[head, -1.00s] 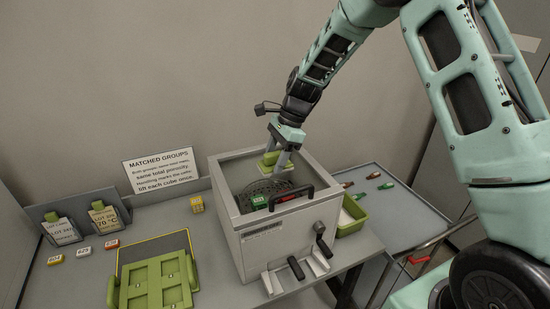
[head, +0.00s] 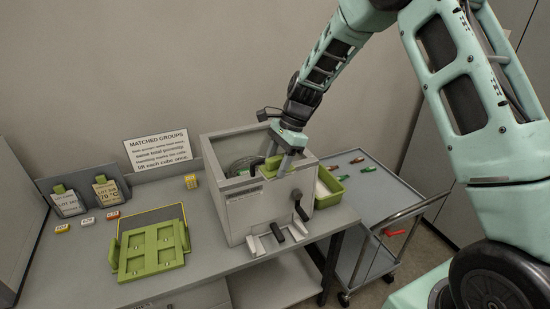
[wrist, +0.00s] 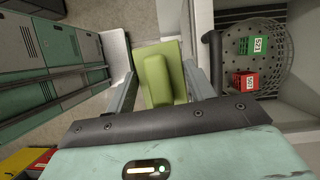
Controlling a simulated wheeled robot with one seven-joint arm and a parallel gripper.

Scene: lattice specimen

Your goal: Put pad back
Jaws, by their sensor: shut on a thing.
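My gripper (head: 280,165) is shut on the yellow-green pad (head: 271,163), at the front wall of the grey open-topped box (head: 272,203). In the wrist view, the pad (wrist: 155,82) shows as a flat plate with a raised grip between my two fingers (wrist: 162,85). Inside the box, a round perforated plate (wrist: 270,65) carries a green cube (wrist: 255,45) and a red cube (wrist: 245,81), each with a white label. The pad is clear of that plate and beside it in the wrist view. Whether the pad touches the box wall cannot be told.
A green tray (head: 151,263) with square marks lies on the bench left of the box. A green bin (head: 329,190) is at the box's right. Small cubes (head: 88,222) and lot cards (head: 66,201) stand at the left. A trolley (head: 378,190) holds small coloured items.

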